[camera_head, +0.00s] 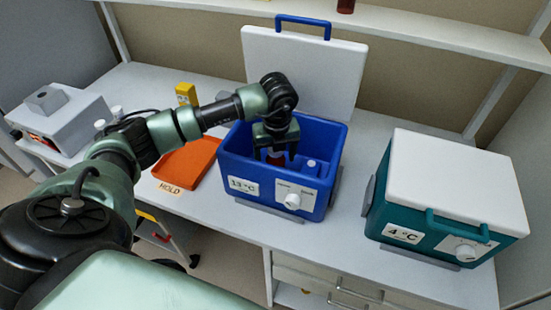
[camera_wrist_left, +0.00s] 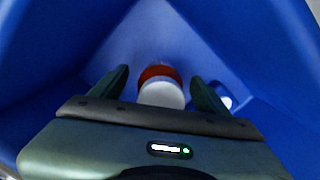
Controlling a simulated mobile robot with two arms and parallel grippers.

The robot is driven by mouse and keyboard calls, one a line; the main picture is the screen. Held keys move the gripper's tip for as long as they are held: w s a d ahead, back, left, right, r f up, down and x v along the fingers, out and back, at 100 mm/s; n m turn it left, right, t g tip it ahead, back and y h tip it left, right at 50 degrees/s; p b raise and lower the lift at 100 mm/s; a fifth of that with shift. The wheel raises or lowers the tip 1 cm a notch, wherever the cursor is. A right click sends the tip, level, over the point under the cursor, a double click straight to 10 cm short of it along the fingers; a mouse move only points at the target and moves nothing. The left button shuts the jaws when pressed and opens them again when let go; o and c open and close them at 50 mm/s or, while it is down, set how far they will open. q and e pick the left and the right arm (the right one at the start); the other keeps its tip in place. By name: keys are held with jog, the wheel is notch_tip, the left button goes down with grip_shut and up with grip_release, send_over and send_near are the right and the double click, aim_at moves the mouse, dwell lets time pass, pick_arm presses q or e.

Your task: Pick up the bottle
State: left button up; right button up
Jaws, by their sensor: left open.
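The bottle (camera_wrist_left: 161,92) has a white cap and a reddish-brown body. In the left wrist view it sits between the two fingers of my left gripper (camera_wrist_left: 160,88), which are open on either side of it. In the head view my left gripper (camera_head: 275,154) reaches down into the open blue box (camera_head: 235,170) marked 13 °C. A reddish part of the bottle (camera_head: 275,160) shows between the fingers there. The lower part of the bottle is hidden. My right gripper is not in view.
The blue box's white lid (camera_head: 310,65) stands raised behind it. A closed teal box (camera_head: 450,180) marked 4 °C stands to the right. An orange tray (camera_head: 187,160) by a HOLD label lies left of the blue box. A grey device (camera_head: 62,120) stands at the far left.

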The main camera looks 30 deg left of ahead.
pick_arm(q)
jog(key=c, duration=1.4)
jog(key=shift+w, duration=0.1)
jog(key=shift+c, duration=1.1)
jog(key=shift+r, duration=0.1)
